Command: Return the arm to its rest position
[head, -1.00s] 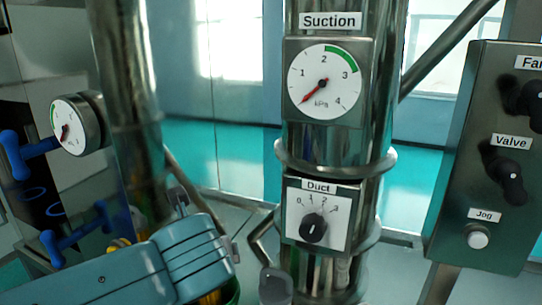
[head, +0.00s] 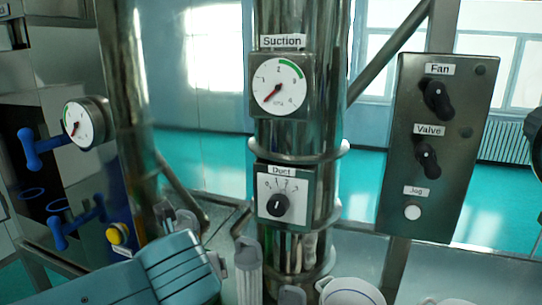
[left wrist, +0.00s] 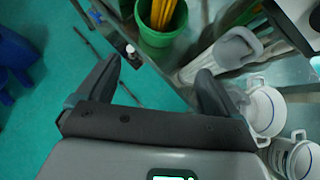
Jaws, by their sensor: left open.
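My left arm enters the head view from the lower left, its teal link in front of the bench; I cannot clearly make out its fingers there. In the left wrist view my left gripper (left wrist: 155,75) has its two dark fingers spread wide, with nothing between them. A green cup (left wrist: 160,38) with yellow sticks stands beyond the fingers, and a clear scoop-like thing (left wrist: 222,52) lies to their right. My right gripper is in neither view.
A steel column carries the Suction gauge (head: 278,85) and Duct dial (head: 283,197). A control box (head: 400,90) with Fan, Valve and Jog stands right. Blue handles (head: 30,150) and a yellow button (head: 117,234) are left. White containers (head: 350,292) sit at the bottom; they also show in the wrist view (left wrist: 265,110).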

